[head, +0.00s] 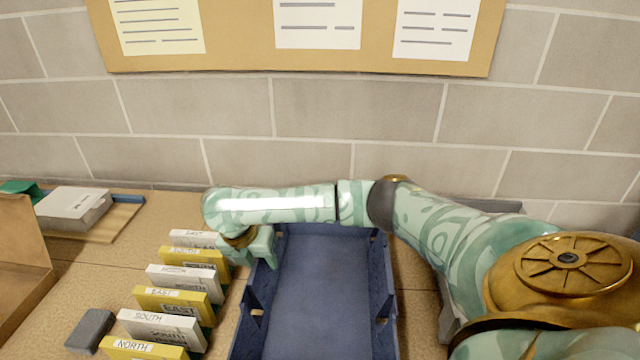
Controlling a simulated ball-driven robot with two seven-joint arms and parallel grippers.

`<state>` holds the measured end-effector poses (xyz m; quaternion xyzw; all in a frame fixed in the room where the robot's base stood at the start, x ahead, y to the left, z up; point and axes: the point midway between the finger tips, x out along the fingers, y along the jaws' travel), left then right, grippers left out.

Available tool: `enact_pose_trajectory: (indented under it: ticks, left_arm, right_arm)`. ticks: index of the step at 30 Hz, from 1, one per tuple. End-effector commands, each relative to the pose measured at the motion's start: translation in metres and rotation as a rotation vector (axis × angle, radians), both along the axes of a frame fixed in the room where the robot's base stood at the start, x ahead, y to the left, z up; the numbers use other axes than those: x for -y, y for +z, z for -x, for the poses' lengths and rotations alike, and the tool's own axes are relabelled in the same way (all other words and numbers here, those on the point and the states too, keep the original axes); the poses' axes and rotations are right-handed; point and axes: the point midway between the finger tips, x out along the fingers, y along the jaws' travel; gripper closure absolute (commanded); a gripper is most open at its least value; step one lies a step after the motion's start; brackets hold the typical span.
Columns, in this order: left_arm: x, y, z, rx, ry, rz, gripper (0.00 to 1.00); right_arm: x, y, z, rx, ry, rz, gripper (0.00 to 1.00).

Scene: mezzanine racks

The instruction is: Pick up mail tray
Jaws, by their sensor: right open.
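The mail tray, a dark blue open tray (315,295), lies on the tabletop in the lower middle of the head view. It looks empty, and its near end is cut off by the frame's lower edge. My right arm comes in from the right and crosses over the tray's far end, hiding part of it. My right gripper (256,250) points down at the tray's far left wall and is open. I cannot tell whether its fingers touch or straddle that wall. My left gripper is not in view.
A row of white and yellow labelled blocks (172,302) stands close left of the tray. A grey block (91,331), a white box (73,208) and a brown box (22,255) are farther left. A brick wall (355,115) with a notice board (240,55) rises behind.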

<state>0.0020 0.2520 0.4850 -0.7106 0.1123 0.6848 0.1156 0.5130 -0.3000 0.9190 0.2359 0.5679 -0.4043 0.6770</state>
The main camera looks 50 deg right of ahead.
Motion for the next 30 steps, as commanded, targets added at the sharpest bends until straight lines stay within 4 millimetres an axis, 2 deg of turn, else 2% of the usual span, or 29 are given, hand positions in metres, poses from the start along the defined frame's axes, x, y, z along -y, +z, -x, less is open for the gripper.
enact_pose_trajectory:
  ticks: [1,3,10,11,15,30]
  left_arm:
    - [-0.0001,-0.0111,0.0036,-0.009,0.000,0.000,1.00]
    - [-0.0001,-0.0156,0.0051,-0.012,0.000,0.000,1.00]
    - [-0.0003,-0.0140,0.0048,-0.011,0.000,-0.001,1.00]
    - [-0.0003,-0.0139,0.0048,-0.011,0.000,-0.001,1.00]
    - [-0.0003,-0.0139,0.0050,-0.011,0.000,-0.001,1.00]
    - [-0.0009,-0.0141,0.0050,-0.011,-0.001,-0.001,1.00]
  right_arm:
    - [0.0029,-0.0169,0.0003,-0.004,-0.001,0.001,0.58]
    - [0.0056,-0.0245,-0.0002,-0.003,0.001,0.002,0.58]
    - [0.0066,-0.0229,-0.0006,0.001,0.002,0.001,0.58]
    - [0.0066,-0.0229,-0.0006,0.002,0.001,0.001,0.63]
    - [0.0066,-0.0229,-0.0005,0.002,0.001,0.001,1.00]
    - [0.0064,-0.0233,-0.0007,0.003,-0.001,0.000,1.00]
